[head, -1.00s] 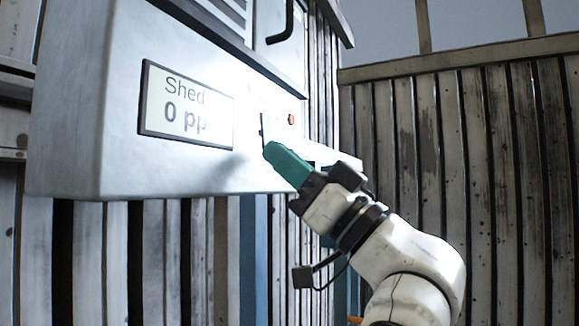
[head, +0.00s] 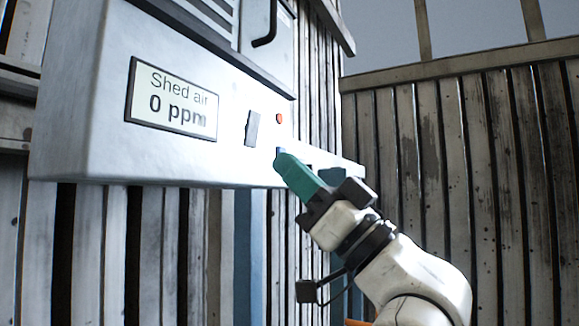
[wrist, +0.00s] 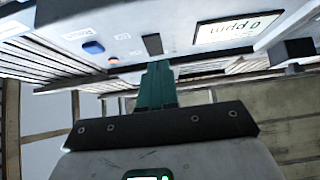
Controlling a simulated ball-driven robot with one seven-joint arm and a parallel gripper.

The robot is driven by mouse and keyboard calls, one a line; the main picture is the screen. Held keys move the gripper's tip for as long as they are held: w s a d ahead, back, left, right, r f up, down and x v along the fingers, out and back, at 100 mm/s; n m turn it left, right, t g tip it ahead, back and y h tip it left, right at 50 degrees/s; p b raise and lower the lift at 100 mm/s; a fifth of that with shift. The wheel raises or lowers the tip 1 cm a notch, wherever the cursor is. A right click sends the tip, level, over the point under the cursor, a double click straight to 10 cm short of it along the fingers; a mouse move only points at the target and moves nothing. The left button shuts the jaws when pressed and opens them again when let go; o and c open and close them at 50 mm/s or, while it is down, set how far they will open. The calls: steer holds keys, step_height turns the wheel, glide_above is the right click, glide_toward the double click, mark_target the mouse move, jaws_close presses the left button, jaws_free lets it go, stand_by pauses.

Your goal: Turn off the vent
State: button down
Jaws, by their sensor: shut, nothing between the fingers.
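The blower housing (head: 85,135) is a pale metal box on the left in the head view. Its display (head: 171,97) reads "Shed air 0 ppm". A dark grey rectangular switch (head: 252,128) sits right of the display, with a small red-orange light (head: 279,118) beside it. In the wrist view the switch (wrist: 152,45) is just beyond the fingertips, and the display (wrist: 236,29) is to its right. My gripper (head: 283,160) has teal fingers, shut and empty, below and right of the switch. Whether the fingertips touch the housing I cannot tell.
A blue oval part (wrist: 93,48) and a small orange part (wrist: 113,60) show on the housing in the wrist view. A black handle (head: 267,28) is on the upper door. A plank wall (head: 480,150) stands at the right.

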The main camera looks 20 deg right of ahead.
steer(key=f+b+v, duration=0.1)
steer(key=b+v, duration=0.2)
steer(key=v, duration=0.5)
steer(key=shift+w+a, duration=0.25)
steer(key=shift+w, duration=0.1)
